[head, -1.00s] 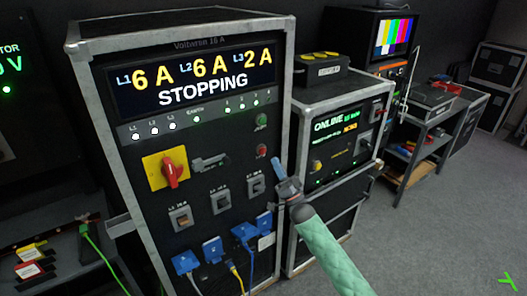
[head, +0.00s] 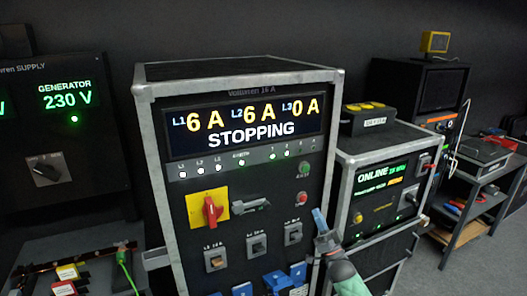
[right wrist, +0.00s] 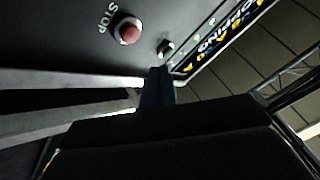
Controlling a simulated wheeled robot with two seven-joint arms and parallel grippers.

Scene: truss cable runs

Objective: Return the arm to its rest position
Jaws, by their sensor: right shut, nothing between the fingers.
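My right gripper (head: 320,218) is shut and empty, with blue-grey fingertips. In the head view it is in front of the right edge of the tall distribution cabinet (head: 240,85), just below and right of the red button (head: 301,198). In the right wrist view the closed fingers (right wrist: 157,85) point toward the panel, with a red STOP button (right wrist: 127,31) above and left of them. I cannot tell the exact gap, but no contact shows. The cabinet display (head: 245,127) reads 6 A, 6 A, 0 A and STOPPING. My left gripper is out of view.
A green-lit ONLINE case (head: 385,180) stands right of the cabinet, with a yellow-and-black box (head: 366,118) on top. A generator panel (head: 55,130) showing 230 V is at left. A dark monitor (head: 440,90) and a cart (head: 475,185) stand at the right.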

